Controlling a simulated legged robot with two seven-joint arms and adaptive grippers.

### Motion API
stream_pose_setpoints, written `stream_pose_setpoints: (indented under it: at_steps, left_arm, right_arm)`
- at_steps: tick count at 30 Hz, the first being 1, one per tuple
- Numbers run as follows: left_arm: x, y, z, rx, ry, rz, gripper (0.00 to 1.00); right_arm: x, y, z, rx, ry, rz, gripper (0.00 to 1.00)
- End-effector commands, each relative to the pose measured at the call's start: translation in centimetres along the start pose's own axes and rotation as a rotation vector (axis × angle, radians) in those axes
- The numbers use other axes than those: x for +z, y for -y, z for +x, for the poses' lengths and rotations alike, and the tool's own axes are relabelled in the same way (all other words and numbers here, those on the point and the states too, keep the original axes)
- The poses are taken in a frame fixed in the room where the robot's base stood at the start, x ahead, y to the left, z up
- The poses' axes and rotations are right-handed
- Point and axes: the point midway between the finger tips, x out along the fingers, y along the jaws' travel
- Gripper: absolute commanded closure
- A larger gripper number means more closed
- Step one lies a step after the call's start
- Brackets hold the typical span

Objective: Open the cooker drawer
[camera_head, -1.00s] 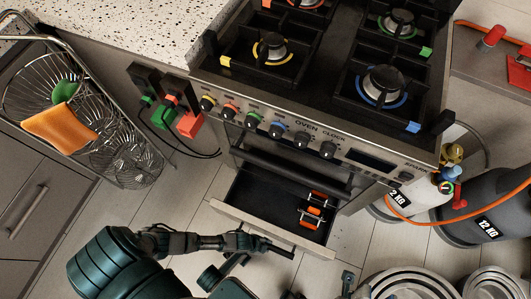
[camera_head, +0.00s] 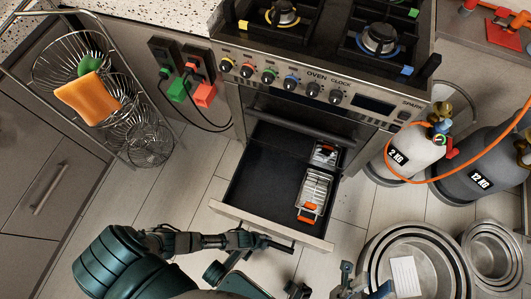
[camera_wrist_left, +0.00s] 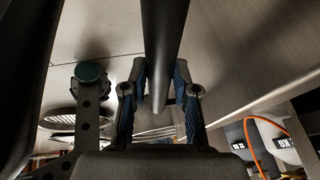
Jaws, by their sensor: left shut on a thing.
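The cooker drawer (camera_head: 250,185) is pulled well out below the oven, its pale front panel (camera_head: 240,217) toward me. Inside it lie wire racks (camera_head: 314,190) with orange handles. My left gripper (camera_head: 277,244) is at the outer side of the drawer front and is shut on its handle. In the left wrist view the dark handle bar (camera_wrist_left: 163,50) runs between the fingers of the left gripper (camera_wrist_left: 160,95). My right gripper (camera_head: 365,281) shows partly at the bottom edge, fingers apart, away from the drawer.
Gas bottles (camera_head: 412,155) with an orange hose stand right of the cooker. Stacked metal pans (camera_head: 410,240) lie at lower right. A wire basket rack (camera_head: 75,65) and cabinet (camera_head: 40,190) are at left. Floor left of the drawer is clear.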

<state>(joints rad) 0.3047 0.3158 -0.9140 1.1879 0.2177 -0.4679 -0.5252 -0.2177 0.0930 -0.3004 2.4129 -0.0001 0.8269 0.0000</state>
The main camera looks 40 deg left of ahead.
Motion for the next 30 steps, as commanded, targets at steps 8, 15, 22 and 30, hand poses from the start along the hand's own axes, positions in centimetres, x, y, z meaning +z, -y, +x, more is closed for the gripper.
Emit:
stream_pose_setpoints:
  at_steps: [8, 15, 22, 30]
  left_arm:
    - [1.3, -0.2, 0.0, 0.006, 0.026, 0.001, 1.0]
    - [0.8, -0.2, 0.0, 0.004, 0.018, 0.001, 0.46]
    - [0.5, -0.1, 0.0, 0.002, 0.013, 0.001, 0.46]
    - [0.5, -0.1, -1.3, 0.002, 0.01, 0.002, 0.46]
  right_arm:
    - [0.1, 0.0, 0.0, 0.002, 0.003, 0.0, 0.6]
    - [0.1, -0.1, 0.0, 0.008, 0.002, -0.001, 0.6]
    - [0.0, -0.1, -0.1, 0.008, 0.004, -0.002, 0.6]
    - [-0.1, 0.0, 0.0, 0.006, 0.001, -0.001, 0.6]
